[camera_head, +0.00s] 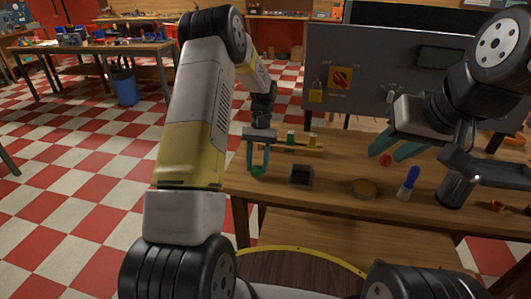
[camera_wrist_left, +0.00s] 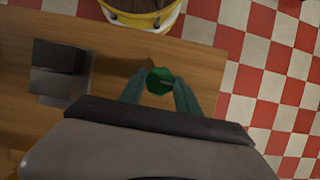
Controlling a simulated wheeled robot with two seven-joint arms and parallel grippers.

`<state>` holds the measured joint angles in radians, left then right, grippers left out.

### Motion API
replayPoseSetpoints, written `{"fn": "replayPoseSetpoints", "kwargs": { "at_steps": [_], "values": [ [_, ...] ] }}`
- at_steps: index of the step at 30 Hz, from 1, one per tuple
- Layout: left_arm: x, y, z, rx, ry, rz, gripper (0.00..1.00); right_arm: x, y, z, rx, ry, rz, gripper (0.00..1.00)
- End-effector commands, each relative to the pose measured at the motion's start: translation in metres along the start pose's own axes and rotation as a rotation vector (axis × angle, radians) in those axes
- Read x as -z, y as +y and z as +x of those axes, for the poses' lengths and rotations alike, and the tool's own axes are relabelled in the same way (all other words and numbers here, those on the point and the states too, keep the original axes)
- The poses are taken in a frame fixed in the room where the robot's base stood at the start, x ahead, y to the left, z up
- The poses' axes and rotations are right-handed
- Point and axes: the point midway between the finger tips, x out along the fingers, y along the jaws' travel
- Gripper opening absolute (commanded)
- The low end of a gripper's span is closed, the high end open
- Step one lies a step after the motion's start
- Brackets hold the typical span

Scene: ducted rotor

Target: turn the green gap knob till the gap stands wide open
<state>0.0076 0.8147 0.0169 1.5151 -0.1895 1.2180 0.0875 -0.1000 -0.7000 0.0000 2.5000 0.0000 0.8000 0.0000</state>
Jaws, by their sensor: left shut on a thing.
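The green gap knob (camera_wrist_left: 159,80) shows in the left wrist view, small and faceted, with a grey pin or slot at its right side. My left gripper (camera_wrist_left: 160,92) has its teal fingers on either side of the knob and is shut on it. In the head view the left gripper (camera_head: 258,168) points down at the left end of the wooden bench (camera_head: 330,200); the knob is mostly hidden there by the fingers. My right gripper (camera_head: 394,150) is empty, its teal fingers apart, above the bench at the right. The gap itself cannot be made out.
A black box (camera_head: 300,176), a round brown dish (camera_head: 364,188), a blue-handled tool (camera_head: 409,180) and a small red thing (camera_head: 386,160) are on the bench. A yellow strip (camera_head: 290,148) with green and yellow pieces lies behind. A grey panel (camera_head: 370,65) stands at the back.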

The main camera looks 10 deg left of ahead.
Motion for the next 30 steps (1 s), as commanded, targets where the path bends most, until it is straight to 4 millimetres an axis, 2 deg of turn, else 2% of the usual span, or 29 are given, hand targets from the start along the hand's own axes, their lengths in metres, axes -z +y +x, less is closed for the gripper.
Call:
{"fn": "replayPoseSetpoints", "kwargs": {
  "at_steps": [5, 6, 9, 20, 30],
  "values": [
    [0.001, -0.001, -0.001, 0.001, 0.006, -0.002, 0.0, 0.0, 0.0, 0.0, 0.0, 0.0, 0.0, 0.36],
    [0.001, -0.001, -0.001, 0.0, 0.006, -0.002, 0.45, 0.0, 0.0, 0.0, 0.0, 0.0, 0.0, 0.36],
    [0.001, -0.001, -0.001, 0.0, 0.005, -0.002, 0.61, 0.0, 0.0, 0.0, 0.0, 0.0, 0.0, 0.36],
    [0.001, 0.0, -0.005, 0.0, 0.003, -0.002, 0.61, 0.0, 0.0, 0.0, 0.0, 0.0, 0.0, 0.36],
    [0.001, 0.0, -0.058, -0.001, 0.006, -0.003, 0.61, 0.0, 0.0, 0.0, 0.0, 0.0, 0.0, 0.36]
  ]
}}
